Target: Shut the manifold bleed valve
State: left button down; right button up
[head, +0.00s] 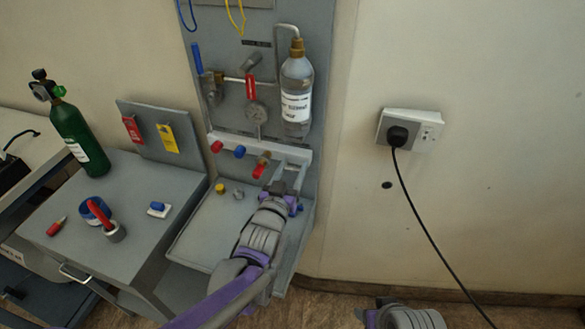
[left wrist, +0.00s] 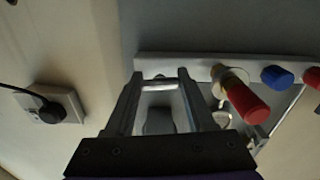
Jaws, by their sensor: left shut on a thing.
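A pale manifold rail (head: 222,138) crosses the grey wall panel. It carries a red knob (head: 216,146), a blue knob (head: 239,151) and a brass valve with a red handle (head: 262,163). My left gripper (head: 290,170) is at the rail's right end, just right of that brass valve. In the left wrist view its two fingers (left wrist: 158,88) stand either side of a grey metal fitting (left wrist: 158,120), shut on it and partly hiding it. The red-handled valve (left wrist: 245,98) is beside the fingers, apart from them. I cannot read which fitting is the bleed valve.
A tray (head: 205,240) with small loose parts is below. A green cylinder (head: 80,140) stands on the left cabinet. A plugged socket (head: 425,130) is at right.

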pick_arm(q)
jog(key=shift+m, duration=0.3)
jog(key=m+p, duration=0.1)
jog(key=m, duration=0.7)
jog(key=shift+m+p, duration=0.4)
jog(key=m, duration=0.5)
jog(key=shift+p, duration=0.4)
jog(key=m, duration=0.4)
jog(key=shift+m+p, duration=0.3)
jog(key=shift+c, duration=1.2)
grip_release()
